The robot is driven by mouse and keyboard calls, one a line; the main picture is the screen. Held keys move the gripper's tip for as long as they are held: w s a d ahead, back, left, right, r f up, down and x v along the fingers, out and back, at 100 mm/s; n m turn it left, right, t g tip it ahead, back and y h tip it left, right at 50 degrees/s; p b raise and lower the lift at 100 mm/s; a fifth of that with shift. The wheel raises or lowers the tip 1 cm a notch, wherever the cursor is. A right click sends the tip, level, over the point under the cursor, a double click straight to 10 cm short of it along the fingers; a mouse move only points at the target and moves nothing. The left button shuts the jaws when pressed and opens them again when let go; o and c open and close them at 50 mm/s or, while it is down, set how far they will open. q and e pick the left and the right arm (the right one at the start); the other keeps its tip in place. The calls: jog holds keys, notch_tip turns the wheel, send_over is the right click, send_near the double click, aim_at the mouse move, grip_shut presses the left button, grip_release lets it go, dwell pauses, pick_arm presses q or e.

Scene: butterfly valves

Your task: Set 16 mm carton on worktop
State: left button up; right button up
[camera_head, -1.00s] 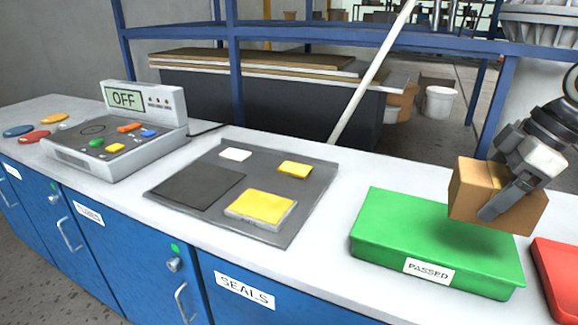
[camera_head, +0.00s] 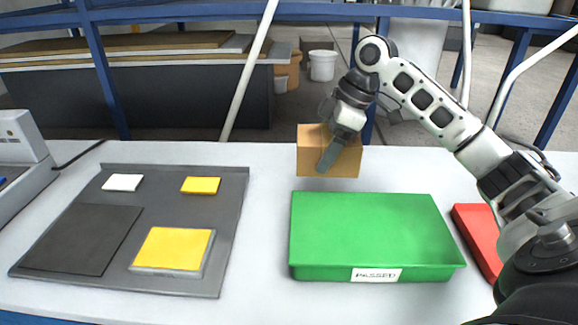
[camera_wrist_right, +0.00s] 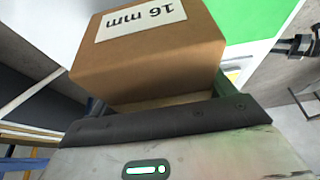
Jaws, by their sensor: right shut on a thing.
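The carton (camera_head: 311,151) is a small brown box. It is held by my right gripper (camera_head: 331,153) near the back edge of the worktop (camera_head: 262,225), behind the green tray. In the right wrist view the carton (camera_wrist_right: 150,62) fills the upper middle and bears a white label reading "16 mm". My right gripper is shut on it. I cannot tell whether the carton's underside touches the worktop or hangs just above it. My left gripper is not in view.
The green tray (camera_head: 375,235) marked PASSED stands in front of the carton, with a red tray (camera_head: 478,232) to its right. A dark grey mat (camera_head: 226,225) with yellow and white pieces lies left. A blue rail frame (camera_head: 105,75) rises behind the worktop.

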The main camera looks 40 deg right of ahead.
jog(key=w+f, duration=0.2)
jog(key=w+a+f, duration=0.1)
jog(key=w+f, duration=0.3)
jog(key=w, duration=0.1)
jog(key=shift+w+a+p, duration=0.1)
jog(key=shift+a+p, duration=0.25)
jog(key=shift+p, duration=0.05)
jog(key=shift+w+a+f, duration=0.1)
jog(key=shift+w+f, duration=0.3)
jog(key=shift+f, duration=1.65)
jog(key=shift+f, duration=0.1)
jog(key=o, duration=1.6)
jog(key=shift+s+f, duration=0.1)
jog(key=shift+s, duration=0.05)
